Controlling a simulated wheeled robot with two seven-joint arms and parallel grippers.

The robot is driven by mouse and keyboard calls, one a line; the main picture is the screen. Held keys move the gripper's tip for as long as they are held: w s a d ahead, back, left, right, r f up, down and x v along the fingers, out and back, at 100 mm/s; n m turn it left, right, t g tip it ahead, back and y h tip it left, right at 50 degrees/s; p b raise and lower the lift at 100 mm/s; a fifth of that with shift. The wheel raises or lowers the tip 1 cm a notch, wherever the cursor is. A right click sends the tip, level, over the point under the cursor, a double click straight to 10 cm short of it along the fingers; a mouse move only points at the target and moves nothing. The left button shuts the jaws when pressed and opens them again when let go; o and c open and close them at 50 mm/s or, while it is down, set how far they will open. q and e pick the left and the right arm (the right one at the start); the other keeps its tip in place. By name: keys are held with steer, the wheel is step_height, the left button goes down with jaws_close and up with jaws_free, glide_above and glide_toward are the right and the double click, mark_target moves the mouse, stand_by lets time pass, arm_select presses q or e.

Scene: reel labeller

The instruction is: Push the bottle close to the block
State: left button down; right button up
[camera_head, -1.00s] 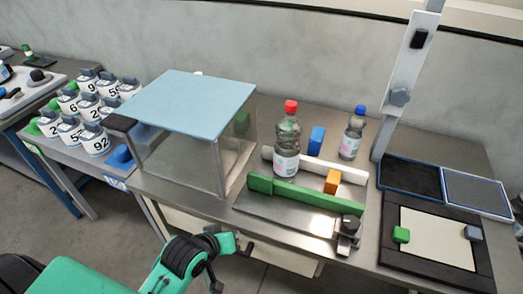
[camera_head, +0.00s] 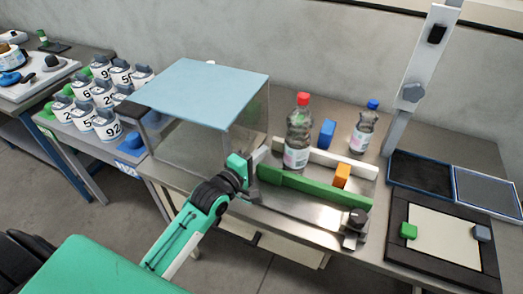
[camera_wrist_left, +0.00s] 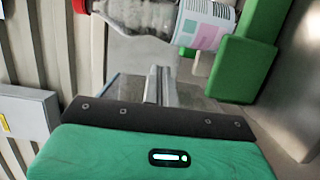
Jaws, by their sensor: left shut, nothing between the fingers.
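A clear bottle with a red cap (camera_head: 298,135) stands upright in the channel between a green rail (camera_head: 312,193) and a white rail (camera_head: 335,164). An orange block (camera_head: 341,176) sits in the same channel to the right, with a gap between them. My left gripper (camera_head: 258,160) is shut and empty, just left of the bottle at the channel's left end. In the left wrist view, the shut fingers (camera_wrist_left: 160,86) point at the bottle (camera_wrist_left: 150,16), which appears lying sideways; contact cannot be told. My right gripper is not in view.
A blue block (camera_head: 326,134) and a blue-capped bottle (camera_head: 364,130) stand behind the white rail. A clear box with a pale blue lid (camera_head: 205,92) is left of the channel. A dark clamp knob (camera_head: 356,219) is at the front right.

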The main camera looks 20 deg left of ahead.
mark_target(304, 145)
arm_select(q)
steer(key=p+x, duration=0.1)
steer(key=x, duration=0.7)
steer(key=shift+p, duration=0.3)
steer(key=shift+f, duration=0.1)
steer(key=d+p, duration=0.2)
steer(key=d, duration=0.6)
steer(key=shift+s+p, duration=0.15)
steer(key=shift+p, duration=0.15)
steer(key=shift+d, duration=0.6)
